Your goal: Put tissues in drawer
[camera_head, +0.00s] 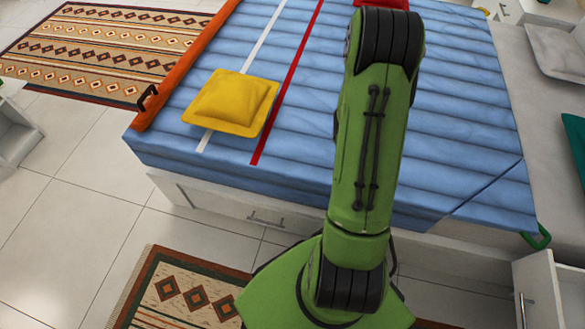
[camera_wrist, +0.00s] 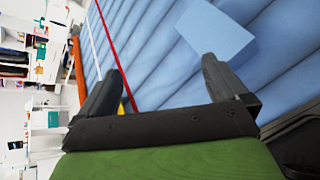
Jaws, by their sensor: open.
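A plain pale-blue rectangle (camera_wrist: 215,30), possibly the tissues, lies on the blue bedcover in the wrist view. I cannot tell for sure what it is. It is beyond my gripper (camera_wrist: 163,65), nearer the right finger and apart from it. My gripper is open, with nothing seen between its fingers. In the head view my green arm reaches over the bed, and the gripper and the pale rectangle do not show. A white drawer front (camera_head: 235,211) with a metal handle is in the bed base and looks shut. A white panel with a handle (camera_head: 540,292) stands at the lower right.
The bed (camera_head: 455,95) has a blue ribbed cover with red and white stripes. A yellow cushion (camera_head: 232,102) lies at its left. Patterned rugs (camera_head: 95,50) lie on the tiled floor. A grey cushion (camera_head: 557,50) is at the far right. Tiled floor (camera_head: 75,225) at the left is clear.

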